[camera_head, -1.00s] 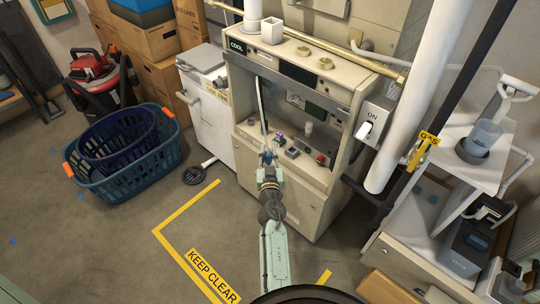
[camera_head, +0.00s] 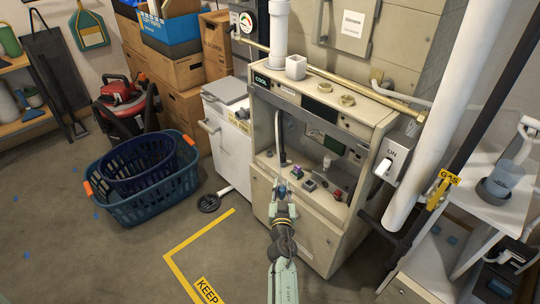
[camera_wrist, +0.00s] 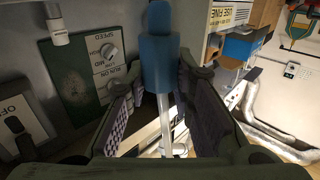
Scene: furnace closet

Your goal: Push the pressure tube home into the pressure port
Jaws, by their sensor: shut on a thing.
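My gripper (camera_wrist: 158,112) is shut on a blue cylindrical piece (camera_wrist: 160,65), which stands between its pads in the wrist view. The piece has a narrower blue end at the top and a pale, shiny tube below it. I take this to be the pressure tube. In the head view my gripper (camera_head: 283,190) is at the open front of the beige furnace (camera_head: 310,225), low in its bay. A pale hose (camera_head: 281,140) hangs in the bay above it. A white stub (camera_wrist: 58,25) sits left of the blue piece in the wrist view. I cannot tell which fitting is the pressure port.
A speed control panel (camera_wrist: 98,60) and a switch (camera_wrist: 18,138) are left of the gripper in the wrist view. Small coloured parts (camera_head: 310,185) stand on the bay floor. A white pipe (camera_head: 428,130) runs right of the furnace. Laundry baskets (camera_head: 145,180) stand left.

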